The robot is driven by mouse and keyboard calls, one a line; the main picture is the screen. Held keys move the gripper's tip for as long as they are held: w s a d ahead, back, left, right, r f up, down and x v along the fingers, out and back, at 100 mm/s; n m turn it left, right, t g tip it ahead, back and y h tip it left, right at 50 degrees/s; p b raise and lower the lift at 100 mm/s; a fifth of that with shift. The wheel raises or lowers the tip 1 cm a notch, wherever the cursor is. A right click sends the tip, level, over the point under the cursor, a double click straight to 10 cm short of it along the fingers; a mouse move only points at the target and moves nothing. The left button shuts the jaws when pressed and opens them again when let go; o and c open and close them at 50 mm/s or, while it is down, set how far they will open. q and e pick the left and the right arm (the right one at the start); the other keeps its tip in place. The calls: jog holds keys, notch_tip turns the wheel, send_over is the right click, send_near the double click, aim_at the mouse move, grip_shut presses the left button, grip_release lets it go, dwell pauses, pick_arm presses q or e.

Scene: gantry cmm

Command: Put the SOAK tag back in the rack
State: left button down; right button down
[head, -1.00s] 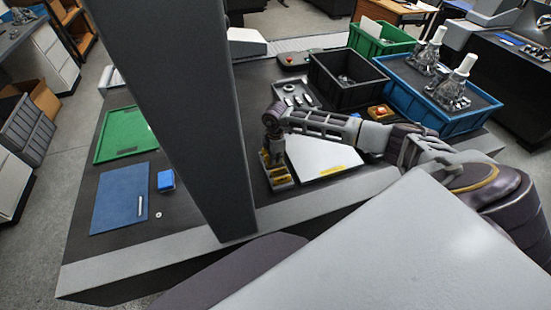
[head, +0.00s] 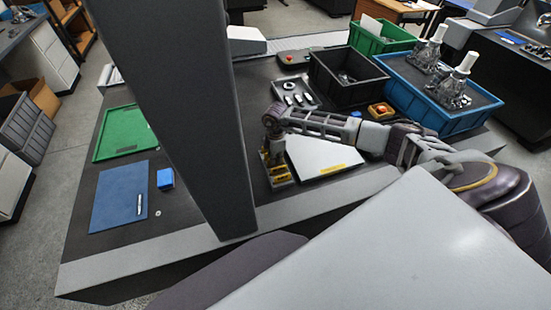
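A small grey rack (head: 284,183) with yellow tags (head: 278,172) stands on the dark table just right of the grey upright. The lettering on the tags is too small to read, so I cannot tell which one is the SOAK tag. My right gripper (head: 271,150) points down at the rack from above, its tips at the tags. Its fingers are too small and overlapped to tell whether they are open or shut, or whether they hold a tag. My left gripper is not in view.
A white board (head: 322,155) lies right of the rack. A black bin (head: 345,95), a blue bin (head: 430,120) and a green bin (head: 375,45) stand behind. Left of the upright lie a blue mat (head: 110,200), a blue block (head: 165,179) and a green tray (head: 120,132).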

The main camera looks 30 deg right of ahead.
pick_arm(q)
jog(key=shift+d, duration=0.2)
pick_arm(e)
jog(key=shift+f, duration=0.35)
pick_arm(q)
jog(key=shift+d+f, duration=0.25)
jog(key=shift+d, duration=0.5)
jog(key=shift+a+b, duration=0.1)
jog(key=shift+b, duration=0.2)
pick_arm(e)
jog(key=shift+f, duration=0.15)
